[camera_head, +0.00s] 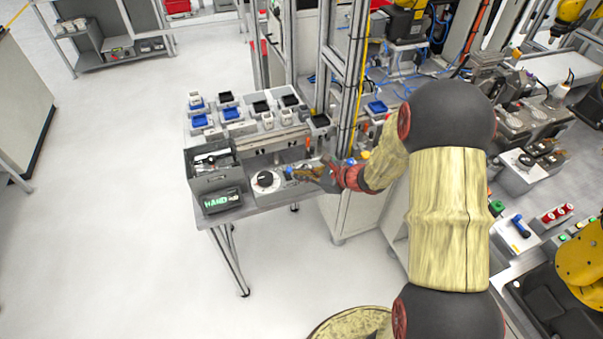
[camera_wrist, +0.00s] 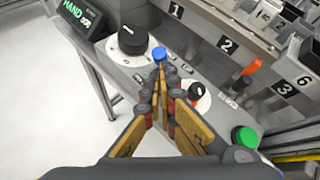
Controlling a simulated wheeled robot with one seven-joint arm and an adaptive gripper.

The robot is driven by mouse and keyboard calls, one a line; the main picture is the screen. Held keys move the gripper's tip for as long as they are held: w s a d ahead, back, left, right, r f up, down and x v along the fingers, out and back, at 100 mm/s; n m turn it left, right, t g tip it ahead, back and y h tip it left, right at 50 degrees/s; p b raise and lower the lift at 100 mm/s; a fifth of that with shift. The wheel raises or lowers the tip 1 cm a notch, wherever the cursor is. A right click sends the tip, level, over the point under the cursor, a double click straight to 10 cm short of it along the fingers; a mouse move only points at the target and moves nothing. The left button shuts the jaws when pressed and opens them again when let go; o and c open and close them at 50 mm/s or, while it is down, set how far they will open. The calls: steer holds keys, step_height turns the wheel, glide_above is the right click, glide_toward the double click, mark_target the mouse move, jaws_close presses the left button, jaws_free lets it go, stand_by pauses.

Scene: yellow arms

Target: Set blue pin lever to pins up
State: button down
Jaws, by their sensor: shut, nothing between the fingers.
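The blue pin lever shows as a round blue knob (camera_wrist: 159,54) on the grey control panel in the wrist view. In the head view a small blue spot (camera_head: 288,170) beside my gripper appears to be the same knob. My gripper (camera_wrist: 160,72) is shut and empty, its tips just in front of the blue knob and overlapping its lower edge in the picture. I cannot tell whether they touch. In the head view my gripper (camera_head: 300,172) reaches over the panel from the right. The lever's shaft is hidden behind the fingertips.
A black dial (camera_wrist: 132,40) stands left of the blue knob. A second dial (camera_wrist: 195,92), an orange knob (camera_wrist: 252,66) and a green button (camera_wrist: 245,137) lie to the right. Numbered bins stand behind. A HAND display (camera_head: 221,200) sits at the table's left.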

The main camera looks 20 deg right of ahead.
steer(key=shift+w+r+g+p, duration=0.5)
steer(key=shift+r+g+p, duration=0.35)
steer(key=shift+p, duration=1.85)
steer(key=w+r+m+g+p, duration=0.1)
steer(key=g+p, duration=0.1)
steer(key=p, duration=0.6)
steer(key=shift+w, duration=0.25)
steer(key=w+m+g+p, duration=0.1)
steer(key=g+p, duration=0.1)
steer(key=p, duration=0.4)
steer(key=shift+w+h, duration=0.3)
steer(key=shift+w+f+p, duration=0.1)
steer(key=shift+w+p, duration=0.25)
steer(key=shift+w, duration=0.05)
steer(key=shift+r+p, duration=0.5)
steer(key=shift+r, duration=0.35)
